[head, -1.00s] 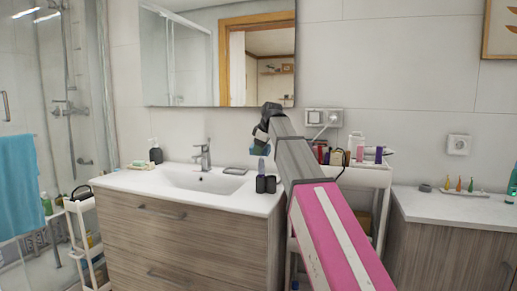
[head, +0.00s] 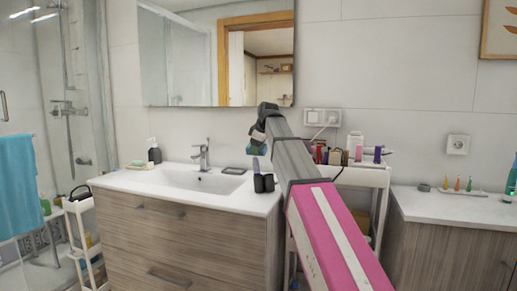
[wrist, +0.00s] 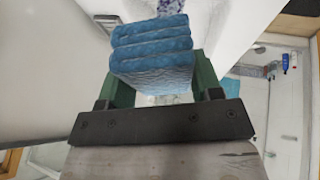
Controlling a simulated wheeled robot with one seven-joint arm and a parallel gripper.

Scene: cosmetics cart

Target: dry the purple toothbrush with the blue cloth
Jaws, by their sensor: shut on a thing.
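My gripper (wrist: 152,90) is shut on the folded blue cloth (wrist: 152,48), which sits between its green fingers in the wrist view. In the head view the cloth (head: 257,150) is a small blue patch under my gripper, above the right end of the sink counter. A purple thing (head: 256,166), probably the purple toothbrush, stands tilted a little left in a dark cup (head: 258,184), just below the cloth. In the wrist view a patterned purple piece (wrist: 172,6) shows at the top edge, just past the cloth. I cannot tell whether cloth and toothbrush touch.
A second dark cup (head: 268,183) stands beside the first. The sink (head: 205,182) and faucet (head: 201,155) are to the left. A white cart (head: 362,174) with several cosmetics is to the right, near my arm.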

